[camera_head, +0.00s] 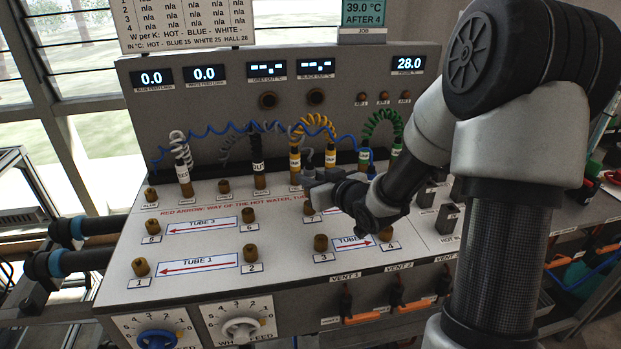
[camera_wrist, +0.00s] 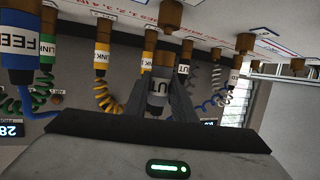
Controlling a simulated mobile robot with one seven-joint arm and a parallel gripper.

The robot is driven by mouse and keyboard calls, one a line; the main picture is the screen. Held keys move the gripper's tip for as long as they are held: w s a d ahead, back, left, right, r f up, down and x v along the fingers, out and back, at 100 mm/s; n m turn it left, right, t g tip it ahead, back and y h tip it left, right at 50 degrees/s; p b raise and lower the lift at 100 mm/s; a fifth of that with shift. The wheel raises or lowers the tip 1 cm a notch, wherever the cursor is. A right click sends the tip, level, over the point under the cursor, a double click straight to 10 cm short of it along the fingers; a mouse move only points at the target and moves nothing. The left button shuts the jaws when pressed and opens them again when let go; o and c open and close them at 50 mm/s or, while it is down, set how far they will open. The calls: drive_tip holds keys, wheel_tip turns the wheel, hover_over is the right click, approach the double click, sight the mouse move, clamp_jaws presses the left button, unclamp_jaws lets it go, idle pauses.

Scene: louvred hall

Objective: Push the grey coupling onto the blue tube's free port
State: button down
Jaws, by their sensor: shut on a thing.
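My gripper (camera_head: 316,180) is over the sloped panel (camera_head: 200,285); its tips are partly hidden by the wrist. Brown ports stand on the panel: port 5 (camera_head: 152,224), port 6 (camera_head: 248,214), port 1 (camera_head: 140,267), port 2 (camera_head: 252,240), port 3 (camera_head: 320,242) and port 4 (camera_head: 386,233). Which of these belongs to the blue tube is not clear.
Yellow (camera_head: 295,160), green (camera_head: 364,158) and black (camera_head: 259,178) couplings with coiled hoses stand along the back row. A blue coupling (camera_wrist: 19,55) shows in the wrist view. Dials (camera_head: 157,338) and vent handles (camera_head: 362,318) line the front.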

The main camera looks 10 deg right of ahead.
sight(313, 174)
drive_tip(key=shift+f, duration=0.15)
drive_tip(key=shift+f+b, duration=1.3)
drive_tip(key=shift+b, duration=0.05)
drive_tip(key=c, duration=1.4)
unclamp_jaws()
drive_tip(key=shift+r, duration=0.1)
drive_tip(key=s+r+p, duration=0.1)
drive_tip(key=r, duration=0.1)
drive_tip(key=s+d+r+p, duration=0.1)
drive_tip(key=p, duration=0.1)
drive_tip(key=s+r+p, duration=0.2)
drive_tip(key=shift+d+r, duration=0.2)
drive_tip(key=shift+r, duration=0.1)
